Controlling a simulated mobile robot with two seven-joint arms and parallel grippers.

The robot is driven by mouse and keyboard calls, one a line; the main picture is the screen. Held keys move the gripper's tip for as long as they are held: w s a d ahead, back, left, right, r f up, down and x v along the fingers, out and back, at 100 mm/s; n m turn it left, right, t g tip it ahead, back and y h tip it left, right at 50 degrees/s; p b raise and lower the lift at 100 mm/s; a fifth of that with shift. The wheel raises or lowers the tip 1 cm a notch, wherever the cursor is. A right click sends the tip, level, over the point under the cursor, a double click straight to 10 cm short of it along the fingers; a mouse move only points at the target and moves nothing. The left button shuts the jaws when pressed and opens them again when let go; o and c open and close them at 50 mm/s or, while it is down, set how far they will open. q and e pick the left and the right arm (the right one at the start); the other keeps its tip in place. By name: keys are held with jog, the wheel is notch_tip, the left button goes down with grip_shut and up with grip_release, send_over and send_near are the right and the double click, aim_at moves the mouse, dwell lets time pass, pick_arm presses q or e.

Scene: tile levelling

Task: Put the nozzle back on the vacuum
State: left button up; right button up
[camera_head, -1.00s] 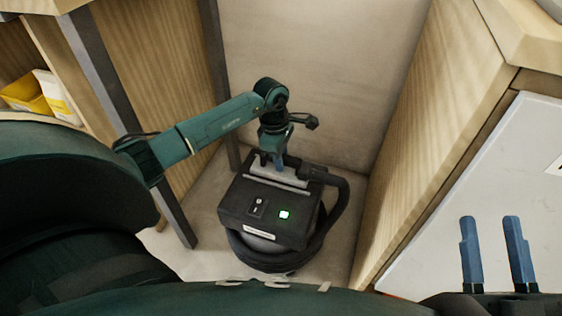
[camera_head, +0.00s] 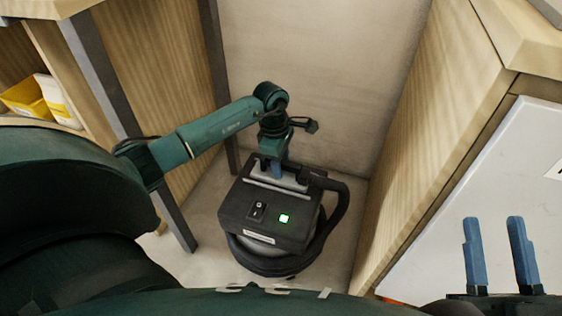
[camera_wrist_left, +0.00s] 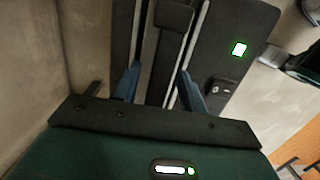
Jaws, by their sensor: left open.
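The vacuum (camera_head: 240,205) stands on the floor between wood panels, a dark box top over a round body, with a lit green light and a switch. A black hose (camera_head: 340,210) curves around its right side to a dark end piece (camera_head: 312,178) at the top; I cannot tell clearly which part is the nozzle. My left gripper (camera_head: 275,172) is open, pointing down at the vacuum's top. In the left wrist view its blue fingers (camera_wrist_left: 160,80) straddle a dark bar between two silver rails (camera_wrist_left: 196,45). My right gripper (camera_head: 494,220) is open and empty over the white surface.
A wood panel (camera_head: 430,140) and the white surface (camera_head: 440,220) stand to the right. A dark metal post (camera_head: 120,105) stands left, near a shelf with a yellow bin (camera_head: 25,98). Bare floor (camera_head: 205,240) shows around the vacuum.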

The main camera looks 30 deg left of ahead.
pick_arm(q)
jog(key=r, duration=0.1)
jog(key=r+p, duration=0.1)
jog(key=r, duration=0.1)
jog(key=shift+a+r, duration=0.25)
jog(key=shift+r, duration=0.1)
notch_tip(320, 180, up, 8)
jog(key=p, duration=0.3)
jog(key=shift+s+a, duration=0.15)
jog(key=shift+a, duration=0.3)
pick_arm(e)
jog(key=shift+s+d+f+m+g+h, duration=0.1)
jog(key=shift+s+f+m+g+h, duration=0.2)
jog(key=shift+f+h, duration=0.3)
jog(key=shift+s+f+m+g+h, duration=0.2)
jog(key=shift+f+g+h, duration=0.2)
jog(key=shift+f, duration=0.25)
jog(key=shift+f, duration=0.1)
